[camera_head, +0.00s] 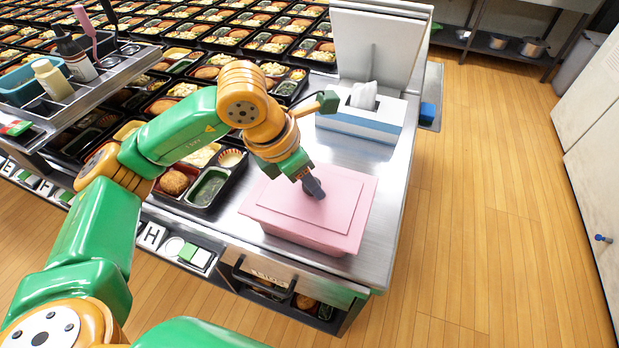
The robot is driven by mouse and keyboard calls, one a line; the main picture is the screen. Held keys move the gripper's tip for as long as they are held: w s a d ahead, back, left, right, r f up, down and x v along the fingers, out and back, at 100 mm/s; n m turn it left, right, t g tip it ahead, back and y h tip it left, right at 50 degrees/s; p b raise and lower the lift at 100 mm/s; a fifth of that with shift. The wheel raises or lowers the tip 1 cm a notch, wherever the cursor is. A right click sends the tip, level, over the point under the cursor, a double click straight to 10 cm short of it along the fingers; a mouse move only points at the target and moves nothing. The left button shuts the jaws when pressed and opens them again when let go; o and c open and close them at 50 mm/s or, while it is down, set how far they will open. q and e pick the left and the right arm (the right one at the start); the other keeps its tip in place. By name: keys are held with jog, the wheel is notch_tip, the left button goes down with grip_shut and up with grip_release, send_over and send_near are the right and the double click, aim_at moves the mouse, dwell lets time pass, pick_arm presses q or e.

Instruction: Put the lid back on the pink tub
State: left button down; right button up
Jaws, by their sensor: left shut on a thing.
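The pink tub (300,236) stands on the steel counter near its front right corner. The pink lid (335,207) covers its top, and the two look aligned. I cannot tell whether the lid is fully seated or a little above the rim. My left gripper (314,188) comes down from the upper left, its dark fingers shut on the lid near the middle. The fingers hide the exact spot where they hold it. My right gripper is not in view.
A tissue box (364,117) stands behind the tub, near a grey upright panel (380,45). Many filled bento trays (207,188) crowd the left and back. A steel caddy (75,95) with bottles is at left. Some bare counter (385,172) lies right of the tub.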

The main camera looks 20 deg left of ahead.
pick_arm(q)
jog(key=shift+f, duration=0.15)
grip_release()
dwell(0.5)
notch_tip(320, 180, up, 7)
jog(key=p, duration=0.5)
dwell(0.4)
